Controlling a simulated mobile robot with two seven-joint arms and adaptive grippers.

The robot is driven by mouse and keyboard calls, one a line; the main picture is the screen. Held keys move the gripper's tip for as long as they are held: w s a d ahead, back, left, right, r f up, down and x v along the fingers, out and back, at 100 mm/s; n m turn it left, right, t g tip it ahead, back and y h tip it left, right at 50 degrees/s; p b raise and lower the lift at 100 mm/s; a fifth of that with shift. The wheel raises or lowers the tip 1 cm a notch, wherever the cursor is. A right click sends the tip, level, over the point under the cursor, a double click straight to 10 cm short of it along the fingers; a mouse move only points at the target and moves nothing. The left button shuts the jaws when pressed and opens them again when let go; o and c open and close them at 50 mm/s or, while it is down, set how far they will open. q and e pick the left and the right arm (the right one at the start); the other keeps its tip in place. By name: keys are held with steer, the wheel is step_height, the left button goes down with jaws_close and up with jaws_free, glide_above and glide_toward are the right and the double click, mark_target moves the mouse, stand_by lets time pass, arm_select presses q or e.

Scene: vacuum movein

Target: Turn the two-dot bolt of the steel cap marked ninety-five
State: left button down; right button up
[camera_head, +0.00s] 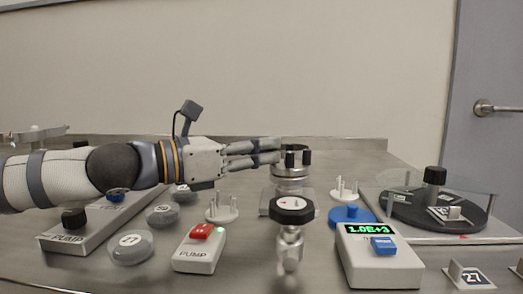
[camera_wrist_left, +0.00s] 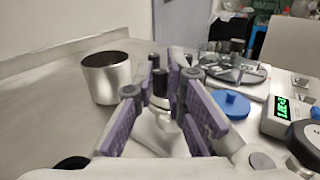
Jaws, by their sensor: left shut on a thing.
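The steel cap (camera_head: 292,174) sits on a raised metal fitting at the middle of the bench, with black bolts standing up from its top. My left gripper (camera_head: 279,150) comes in level from the left, its fingertips at the cap's bolts. In the left wrist view its purple-padded fingers (camera_wrist_left: 164,66) are shut on a black bolt (camera_wrist_left: 160,76). Another dark bolt shows close by. The number on the cap and the dots on the bolts cannot be read, so I cannot tell which bolt is held. My right gripper is not in view.
A black-topped valve knob (camera_head: 293,209) stands in front of the cap. A gauge box with a green display (camera_head: 371,262) and a blue disc (camera_head: 350,215) are to the right. A pump switch box (camera_head: 199,251) is front left. A steel cup (camera_wrist_left: 108,80) shows in the wrist view.

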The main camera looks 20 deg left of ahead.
arm_select(q)
steer(key=shift+r+p, duration=0.25)
steer(key=shift+p, duration=0.35)
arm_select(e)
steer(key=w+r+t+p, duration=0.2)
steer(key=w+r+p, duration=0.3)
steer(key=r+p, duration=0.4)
arm_select(q)
steer(key=m+g+h+b, duration=0.1)
steer(key=m+g+h, duration=0.1)
steer(key=g, duration=0.1)
steer(key=w+f+m+g+h+b, duration=0.1)
steer(key=m+g+h, duration=0.1)
steer(key=m+g, duration=0.1)
steer(key=m+g+h+b, duration=0.1)
steer(key=m+g+h, duration=0.1)
steer(key=g, duration=0.2)
steer(key=shift+w+a+f+m, duration=0.2)
steer(key=shift+a+m, duration=0.1)
steer(key=shift+a, duration=0.1)
steer(key=shift+r+m+g+h+b, duration=0.3)
steer(key=shift+m+g+b, duration=0.4)
steer(key=shift+g+b, duration=0.45)
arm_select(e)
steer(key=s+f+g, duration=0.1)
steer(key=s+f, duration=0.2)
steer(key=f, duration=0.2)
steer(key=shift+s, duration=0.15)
arm_select(q)
steer(key=shift+r, duration=0.1)
